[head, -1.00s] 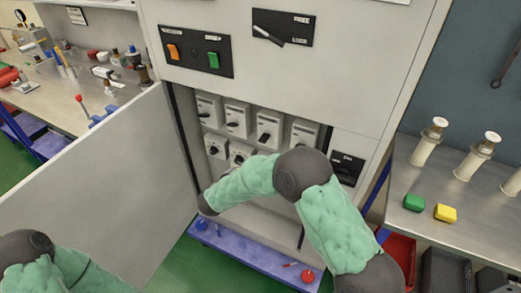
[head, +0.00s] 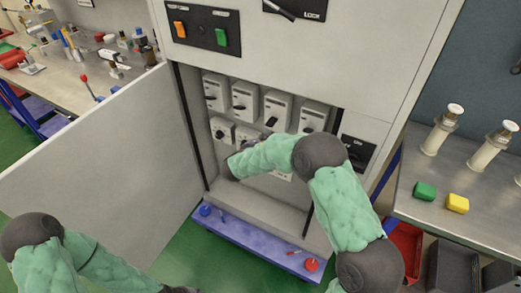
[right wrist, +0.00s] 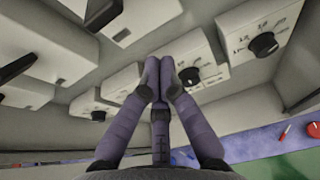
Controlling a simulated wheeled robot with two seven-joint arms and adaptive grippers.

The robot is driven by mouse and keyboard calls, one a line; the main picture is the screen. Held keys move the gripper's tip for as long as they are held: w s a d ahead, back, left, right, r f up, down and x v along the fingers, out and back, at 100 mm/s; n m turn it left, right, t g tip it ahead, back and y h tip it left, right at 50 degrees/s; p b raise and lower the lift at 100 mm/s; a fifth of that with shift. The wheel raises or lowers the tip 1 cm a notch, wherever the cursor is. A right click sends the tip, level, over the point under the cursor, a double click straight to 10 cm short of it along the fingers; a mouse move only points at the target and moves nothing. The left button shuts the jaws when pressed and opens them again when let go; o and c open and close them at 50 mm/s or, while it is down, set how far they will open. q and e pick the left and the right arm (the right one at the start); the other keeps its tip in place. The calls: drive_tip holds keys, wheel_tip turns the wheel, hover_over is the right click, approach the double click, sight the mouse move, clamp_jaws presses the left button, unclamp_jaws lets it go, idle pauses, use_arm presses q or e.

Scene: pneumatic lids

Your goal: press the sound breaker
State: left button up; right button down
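Inside the open grey cabinet (head: 262,205) is an upper row of white breaker boxes with black handles, among them a left one (head: 215,88) and a third one (head: 277,107) whose handle is slanted. Below is a row of smaller boxes with black knobs, including the leftmost (head: 221,130). I cannot tell which breaker is the sound one. My right forearm reaches into the cabinet and hides part of the lower row. In the right wrist view my right gripper (right wrist: 160,80) is shut and empty, its tips near a knobbed box (right wrist: 205,62).
The cabinet door (head: 105,165) stands open at left. A blue ledge (head: 250,240) runs below the cabinet. A steel bench (head: 470,225) at right holds a green block (head: 425,191), a yellow block (head: 458,203) and white cylinders. A workbench (head: 75,85) stands at left.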

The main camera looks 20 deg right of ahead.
sight(272, 122)
drive_tip(key=shift+w+d+r+b, duration=0.15)
drive_tip(key=shift+r+b, duration=0.1)
drive_tip(key=shift+r, duration=0.7)
drive_tip(key=shift+w+d+r+b, duration=0.15)
drive_tip(key=shift+r+b, duration=0.1)
drive_tip(key=shift+r, duration=0.65)
drive_tip(key=shift+s, duration=0.1)
drive_tip(key=shift+r, duration=0.1)
drive_tip(key=shift+r+p, duration=0.2)
drive_tip(key=shift+p, duration=0.75)
drive_tip(key=shift+g+y, duration=0.3)
